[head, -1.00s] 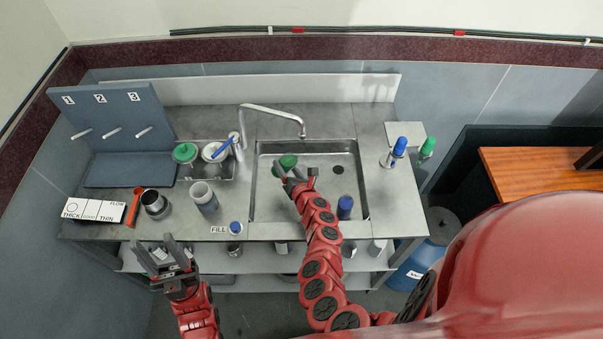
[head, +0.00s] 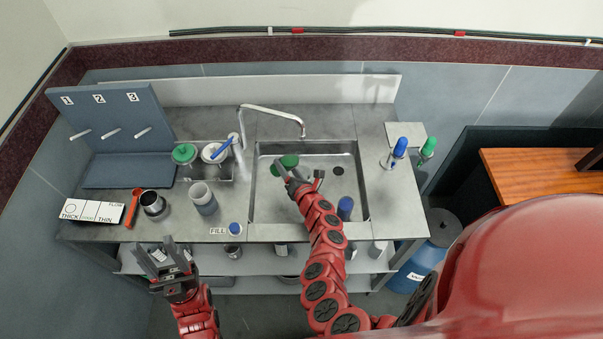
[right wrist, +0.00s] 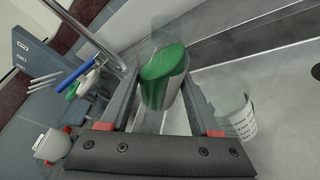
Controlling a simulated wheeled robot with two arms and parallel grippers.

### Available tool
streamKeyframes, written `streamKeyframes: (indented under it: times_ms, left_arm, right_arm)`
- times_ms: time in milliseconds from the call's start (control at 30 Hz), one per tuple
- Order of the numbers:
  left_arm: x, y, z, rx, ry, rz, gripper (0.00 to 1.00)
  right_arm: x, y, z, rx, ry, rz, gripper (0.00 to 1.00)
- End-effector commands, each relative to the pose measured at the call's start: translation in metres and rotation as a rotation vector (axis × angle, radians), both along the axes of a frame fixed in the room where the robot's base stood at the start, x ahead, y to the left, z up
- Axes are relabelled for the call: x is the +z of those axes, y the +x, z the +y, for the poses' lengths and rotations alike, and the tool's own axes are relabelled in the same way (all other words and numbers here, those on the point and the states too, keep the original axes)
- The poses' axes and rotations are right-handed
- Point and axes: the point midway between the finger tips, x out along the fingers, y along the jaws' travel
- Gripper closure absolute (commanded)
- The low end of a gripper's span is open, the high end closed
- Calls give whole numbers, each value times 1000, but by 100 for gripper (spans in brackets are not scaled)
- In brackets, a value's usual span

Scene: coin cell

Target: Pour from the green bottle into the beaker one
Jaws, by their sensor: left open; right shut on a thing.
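My right gripper (head: 292,180) is over the sink, shut on a green thing (head: 287,161) that I take for the green bottle. In the right wrist view this bottle (right wrist: 165,78) is a clear vessel with green in it, tilted between the fingers. A clear printed vessel (right wrist: 241,122), perhaps a beaker, stands below and to the right of it there; my arm seems to hide it in the head view. A beaker-like vessel (head: 203,197) with grey contents stands on the counter left of the sink. I cannot tell which is beaker one. My left gripper (head: 156,252) is open and empty before the counter.
The sink (head: 264,205) has a tap (head: 272,112) arching over its back edge. A blue-capped thing (head: 345,208) stands at the sink's right. A metal cup (head: 152,203), a red tool (head: 132,207) and a numbered peg board (head: 110,118) are at the left.

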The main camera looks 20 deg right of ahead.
Motion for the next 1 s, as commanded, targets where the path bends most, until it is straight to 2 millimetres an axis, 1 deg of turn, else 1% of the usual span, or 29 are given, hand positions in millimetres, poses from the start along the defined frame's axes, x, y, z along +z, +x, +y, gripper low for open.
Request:
streamKeyframes:
  times_ms: [1000]
  left_arm:
    - [-4, 0, 0, 0, 0, 0, 50]
  right_arm:
    - [2, 0, 0, -1, 60, -17, 100]
